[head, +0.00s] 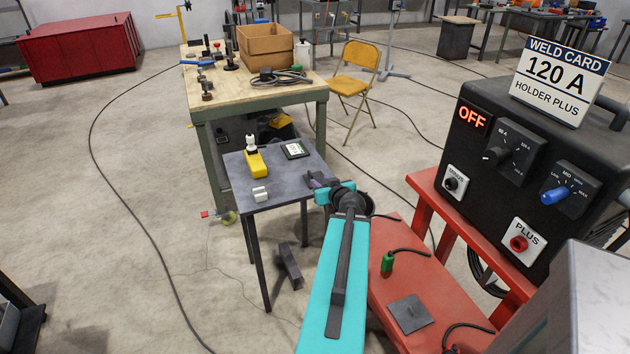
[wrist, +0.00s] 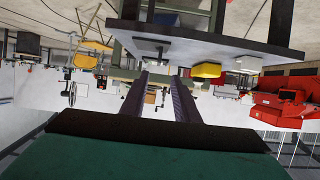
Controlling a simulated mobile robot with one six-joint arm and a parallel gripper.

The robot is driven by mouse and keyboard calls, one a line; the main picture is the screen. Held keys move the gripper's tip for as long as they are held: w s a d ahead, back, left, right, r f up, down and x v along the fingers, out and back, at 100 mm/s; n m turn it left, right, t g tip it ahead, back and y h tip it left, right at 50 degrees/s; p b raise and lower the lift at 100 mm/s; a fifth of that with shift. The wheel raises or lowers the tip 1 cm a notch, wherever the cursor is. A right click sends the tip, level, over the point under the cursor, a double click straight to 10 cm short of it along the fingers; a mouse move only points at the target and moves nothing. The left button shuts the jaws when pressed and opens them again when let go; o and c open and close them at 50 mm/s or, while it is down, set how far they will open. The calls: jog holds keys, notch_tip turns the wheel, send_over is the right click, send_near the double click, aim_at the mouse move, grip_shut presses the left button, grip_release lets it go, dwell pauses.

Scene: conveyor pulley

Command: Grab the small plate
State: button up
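A small dark square plate (head: 409,313) lies flat on the red table (head: 462,315) at the lower right of the head view. A dark strip, perhaps a tab, crosses its face. I cannot make the plate out in the wrist view. My gripper (head: 318,182) is at the right edge of the small grey table, well away from the plate. My arm hides part of the gripper in the head view. In the wrist view, which looks upside down, my gripper (wrist: 161,77) has its two fingers apart with nothing visible between them.
A green-bodied connector (head: 387,264) stands by the plate. The black welder (head: 520,165) stands to the right.

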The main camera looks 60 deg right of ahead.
aim_at(310, 174)
jog(key=shift+b+x, duration=1.5)
jog(key=shift+b, duration=2.25)
jog(key=p+x, duration=0.1)
jog(key=x, duration=0.3)
jog(key=shift+x, duration=0.8)
jog(key=shift+f+p+x, duration=0.2)
jog(key=shift+p+x, duration=0.95)
jog(key=shift+x, duration=1.45)
jog(key=shift+s, duration=0.2)
grip_shut()
